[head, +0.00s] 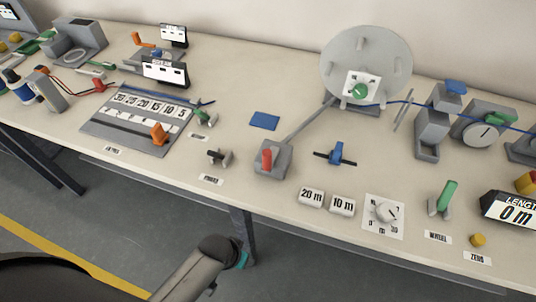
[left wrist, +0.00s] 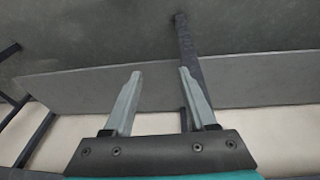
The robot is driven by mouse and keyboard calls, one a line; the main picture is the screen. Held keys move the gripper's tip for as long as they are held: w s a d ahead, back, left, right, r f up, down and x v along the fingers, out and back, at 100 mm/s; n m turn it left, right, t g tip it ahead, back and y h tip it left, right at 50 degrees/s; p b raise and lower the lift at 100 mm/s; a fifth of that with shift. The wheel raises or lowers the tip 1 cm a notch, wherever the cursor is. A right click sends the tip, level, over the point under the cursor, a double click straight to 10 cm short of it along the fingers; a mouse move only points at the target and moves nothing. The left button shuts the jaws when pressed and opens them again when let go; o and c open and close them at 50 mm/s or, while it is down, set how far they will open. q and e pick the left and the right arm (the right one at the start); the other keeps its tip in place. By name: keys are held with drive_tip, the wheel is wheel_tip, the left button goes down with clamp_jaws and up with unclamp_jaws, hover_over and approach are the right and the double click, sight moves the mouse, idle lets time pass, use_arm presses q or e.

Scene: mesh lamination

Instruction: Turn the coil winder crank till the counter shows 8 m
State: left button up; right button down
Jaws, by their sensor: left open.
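The coil winder is a large upright grey disc (head: 372,55) with pegs, at the back right of the bench. The length counter (head: 515,211) at the right edge reads 0 m. A grey box (head: 272,170) with a red handle (head: 267,158) stands in front of the disc, with a grey rod slanting towards it. My left arm is low in front of the bench; its open, empty gripper (left wrist: 160,75) shows in the left wrist view, away from the winder. My right gripper is out of view.
A blue cable (head: 425,104) runs from the disc through grey guides to the right. In front are 20 m and 10 m blocks (head: 312,198), a dial (head: 386,211), a green lever (head: 446,196) and a yellow button (head: 478,240). A numbered rack (head: 100,128) is left.

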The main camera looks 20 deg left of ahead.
use_arm(q)
drive_tip(key=w+d+r+h+p, duration=0.1)
drive_tip(key=w+d+r, duration=0.3)
drive_tip(key=r, duration=0.6)
drive_tip(key=w+d+r+h, duration=0.1)
drive_tip(key=w+d+r, duration=0.2)
drive_tip(key=r, duration=0.7)
drive_tip(key=w+d+r+h+p, duration=0.1)
drive_tip(key=w+d+r, duration=0.3)
drive_tip(key=r, duration=0.6)
wheel_tip(320, 180, up, 10)
drive_tip(key=n+g+y, duration=0.3)
drive_tip(key=n+y, duration=0.1)
drive_tip(key=n, duration=0.3)
hover_over(267, 161)
drive_tip(key=w, duration=0.1)
wheel_tip(267, 161, down, 15)
drive_tip(key=b, duration=0.3)
drive_tip(key=shift+a+f, duration=0.15)
clamp_jaws()
